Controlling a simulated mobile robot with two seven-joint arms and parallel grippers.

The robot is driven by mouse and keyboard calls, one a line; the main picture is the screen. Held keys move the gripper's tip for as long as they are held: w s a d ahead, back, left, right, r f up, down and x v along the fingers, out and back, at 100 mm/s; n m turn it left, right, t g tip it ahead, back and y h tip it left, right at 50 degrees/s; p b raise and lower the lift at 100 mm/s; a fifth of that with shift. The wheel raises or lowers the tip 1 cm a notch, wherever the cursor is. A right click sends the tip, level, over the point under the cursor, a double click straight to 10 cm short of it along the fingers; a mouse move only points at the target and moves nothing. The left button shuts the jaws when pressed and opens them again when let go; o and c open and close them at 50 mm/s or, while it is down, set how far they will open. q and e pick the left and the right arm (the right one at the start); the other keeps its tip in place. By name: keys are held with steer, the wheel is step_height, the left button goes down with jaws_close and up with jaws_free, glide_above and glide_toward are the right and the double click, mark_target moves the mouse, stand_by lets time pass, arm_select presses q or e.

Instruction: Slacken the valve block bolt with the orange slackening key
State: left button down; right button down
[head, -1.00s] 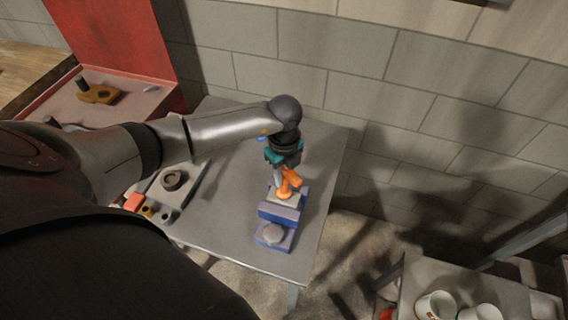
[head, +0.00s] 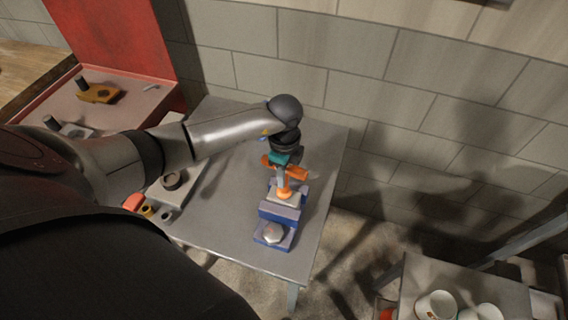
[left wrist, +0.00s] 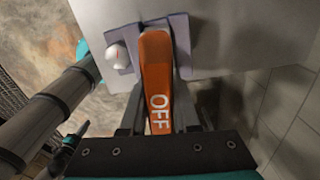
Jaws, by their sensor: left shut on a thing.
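The orange key (head: 296,173) stands on the light top plate of the blue valve block (head: 279,212), its lower end (head: 284,193) on the plate. My left gripper (head: 280,166) is shut on the key's crosswise handle from above. In the left wrist view the key (left wrist: 157,75) lies between the fingers, with "OFF" written on it. The bolt under the key is hidden, so I cannot tell how the key sits on it. A silver rounded head (head: 273,233) shows on the block's near step; it also shows in the left wrist view (left wrist: 117,55). My right gripper is not in view.
The grey table (head: 225,225) has free room left of the block. A plate with a dark ring (head: 172,181) and several small coloured parts (head: 148,210) lie further left. A red case (head: 125,105) stands behind. White mugs (head: 436,305) stand on a separate table at lower right.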

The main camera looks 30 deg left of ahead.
arm_select(q)
steer(key=m+b, duration=0.1)
steer(key=m, duration=0.3)
steer(key=shift+m, duration=0.3)
steer(key=m+b, duration=0.1)
steer(key=m, duration=0.2)
steer(key=shift+m, duration=0.3)
steer(key=m+b, duration=0.1)
steer(key=m, duration=0.3)
steer(key=m+b, duration=0.1)
steer(key=m, duration=0.3)
steer(key=shift+r+m+b, duration=0.15)
steer(key=shift+m+b, duration=0.15)
steer(key=shift+b, duration=0.05)
